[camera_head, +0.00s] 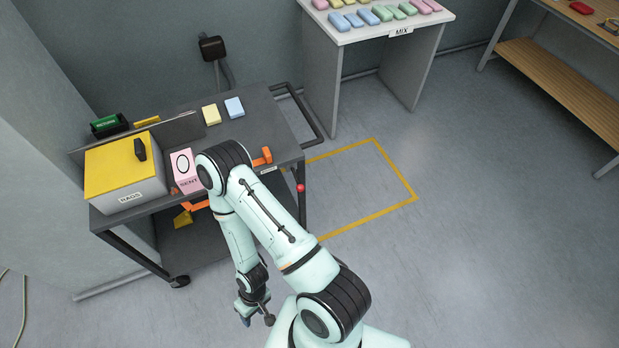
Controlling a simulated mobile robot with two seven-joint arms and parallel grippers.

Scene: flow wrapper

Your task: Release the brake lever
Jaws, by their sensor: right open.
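A grey cart (262,118) stands against the wall at left. An orange lever-like part (262,157) sits at its front top edge, just above a small white label too small to read. A red knob (300,188) shows by the cart's right front leg. I cannot tell which of these is the brake lever. My right arm crosses in front of the cart and hides part of its front. My right gripper (254,315) is low in front of the cart, open, apart from both parts. My left gripper is not in view.
On the cart are a yellow-lidded box (122,168) marked RAGS, a pink card box (185,170), and yellow (211,115) and blue (234,107) blocks. A white MIX table (345,37) stands behind, a wooden bench (560,70) at right. The yellow-outlined floor area (365,190) is clear.

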